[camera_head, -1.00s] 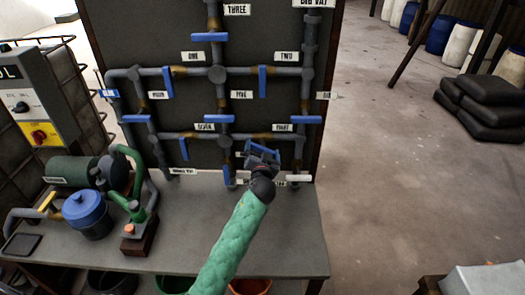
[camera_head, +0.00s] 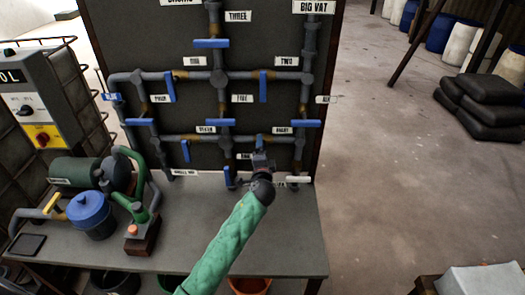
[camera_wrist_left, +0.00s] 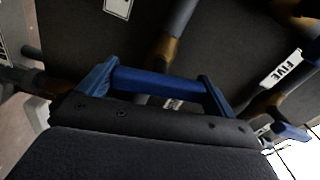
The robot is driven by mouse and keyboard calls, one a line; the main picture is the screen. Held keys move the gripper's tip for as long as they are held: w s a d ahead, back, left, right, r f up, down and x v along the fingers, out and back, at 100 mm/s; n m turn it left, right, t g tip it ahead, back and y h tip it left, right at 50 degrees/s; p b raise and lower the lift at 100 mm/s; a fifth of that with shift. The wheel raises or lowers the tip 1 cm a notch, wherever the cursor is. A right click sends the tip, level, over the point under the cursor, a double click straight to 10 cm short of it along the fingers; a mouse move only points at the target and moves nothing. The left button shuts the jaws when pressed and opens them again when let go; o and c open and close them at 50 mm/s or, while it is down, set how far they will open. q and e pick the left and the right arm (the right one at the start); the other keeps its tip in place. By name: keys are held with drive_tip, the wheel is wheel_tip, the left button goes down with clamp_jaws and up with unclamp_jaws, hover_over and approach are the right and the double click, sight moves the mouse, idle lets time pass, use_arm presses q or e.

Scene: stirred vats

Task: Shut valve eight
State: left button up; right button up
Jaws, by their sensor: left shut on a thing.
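Label EIGHT (camera_head: 282,131) is on the dark pipe board, above a level pipe with brass-coloured fittings. My left gripper (camera_head: 261,156), at the end of a green-sleeved arm, is at this pipe, just left of and below the label. It is shut on the blue handle of valve eight (camera_head: 260,141), of which a short upright piece shows above the jaws. In the left wrist view, a blue bar (camera_wrist_left: 160,82) spans between the blue fingers. The gripper hides most of the handle. My right gripper is not in view.
Other blue handles are close by: one upright under TWO (camera_head: 263,85), level ones at five (camera_head: 221,122) and at the right-hand pipe (camera_head: 305,123). The bench (camera_head: 180,220) carries a pump and a blue-lidded pot (camera_head: 90,213).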

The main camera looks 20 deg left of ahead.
use_arm(q)
drive_tip(key=shift+m+p, duration=0.4)
drive_tip(key=shift+m, duration=0.7)
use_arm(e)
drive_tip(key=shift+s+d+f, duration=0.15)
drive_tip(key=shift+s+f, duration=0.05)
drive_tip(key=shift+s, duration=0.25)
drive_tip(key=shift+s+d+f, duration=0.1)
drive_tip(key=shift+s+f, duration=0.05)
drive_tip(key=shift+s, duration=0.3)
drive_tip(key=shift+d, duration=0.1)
use_arm(q)
drive_tip(key=o, duration=0.7)
drive_tip(key=shift+d, duration=0.1)
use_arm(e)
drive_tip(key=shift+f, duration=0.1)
use_arm(q)
drive_tip(key=shift+s+f, duration=0.15)
drive_tip(key=shift+s, duration=0.1)
drive_tip(key=b+v, duration=0.3)
drive_tip(key=v, duration=0.4)
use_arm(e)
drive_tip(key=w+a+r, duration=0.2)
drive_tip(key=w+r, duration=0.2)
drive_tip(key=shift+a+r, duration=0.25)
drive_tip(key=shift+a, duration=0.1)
